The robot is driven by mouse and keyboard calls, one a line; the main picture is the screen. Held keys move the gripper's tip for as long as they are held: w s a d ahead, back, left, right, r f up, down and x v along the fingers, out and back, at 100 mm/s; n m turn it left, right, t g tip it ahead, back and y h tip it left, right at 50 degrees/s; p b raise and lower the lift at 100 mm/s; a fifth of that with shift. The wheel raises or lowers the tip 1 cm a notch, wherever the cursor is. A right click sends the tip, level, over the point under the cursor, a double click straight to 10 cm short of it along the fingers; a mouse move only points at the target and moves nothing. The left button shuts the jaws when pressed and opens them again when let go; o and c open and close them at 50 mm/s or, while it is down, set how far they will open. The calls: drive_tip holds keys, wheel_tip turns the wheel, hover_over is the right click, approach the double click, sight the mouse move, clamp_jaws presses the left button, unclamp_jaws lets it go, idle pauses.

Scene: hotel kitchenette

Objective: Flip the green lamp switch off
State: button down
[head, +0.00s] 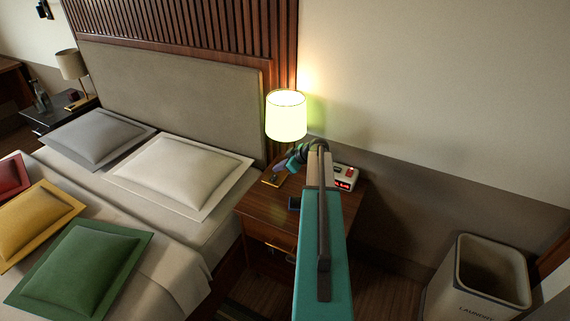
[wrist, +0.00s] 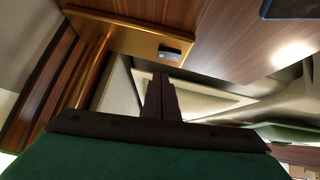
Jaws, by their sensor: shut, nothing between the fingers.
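The lamp with the pale green shade (head: 286,116) is lit on the nightstand by the bed. Its brass base (head: 271,181) shows in the head view, partly hidden by my arm. In the wrist view the brass base (wrist: 125,32) carries a small dark switch (wrist: 174,51) near its edge. My gripper (head: 284,166) is at the lamp base. In the wrist view its dark fingers (wrist: 160,80) are shut and empty, with tips just short of the switch in the picture. I cannot tell whether they touch it.
A red and white alarm clock (head: 346,178) stands right of my gripper on the nightstand (head: 258,213). A dark flat object (head: 294,203) lies near its front. The bed with pillows (head: 178,172) is at left. A laundry bin (head: 470,295) stands at lower right. An unlit lamp (head: 71,65) is far left.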

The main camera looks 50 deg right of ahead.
sight(274, 176)
drive_tip(key=shift+d+f+p, duration=0.15)
drive_tip(key=shift+f+p, duration=0.05)
drive_tip(key=shift+f, duration=0.75)
drive_tip(key=shift+d+f+p, duration=0.15)
drive_tip(key=shift+f, duration=0.75)
drive_tip(key=shift+a, duration=0.1)
